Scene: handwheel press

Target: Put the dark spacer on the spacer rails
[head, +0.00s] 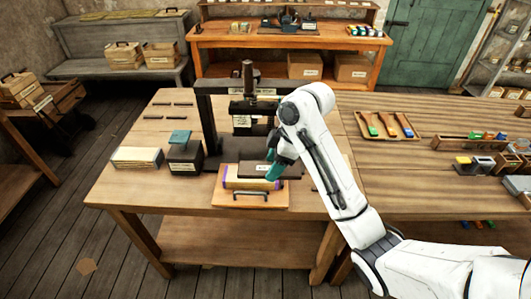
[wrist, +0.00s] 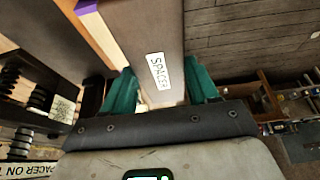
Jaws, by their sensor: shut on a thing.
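The dark spacer (head: 256,169) is a flat dark block with a white label. It lies level over or on a pale stack with purple edges (head: 240,183); I cannot tell whether it touches the stack. My gripper (head: 277,170) has teal fingers, shut on the spacer's right part. In the wrist view the fingers (wrist: 160,88) stand on both sides of the spacer (wrist: 152,35), whose label reads SPACER. I cannot say for sure which parts are the spacer rails; several short dark bars (head: 172,104) lie on the table's back left.
The stack sits on an orange board (head: 224,198) with a front handle. The dark press frame (head: 207,130) stands behind. A dark box with a teal top (head: 183,157) and a pale stack (head: 137,157) are left. A tray with colored-handled tools (head: 387,126) lies on the right table.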

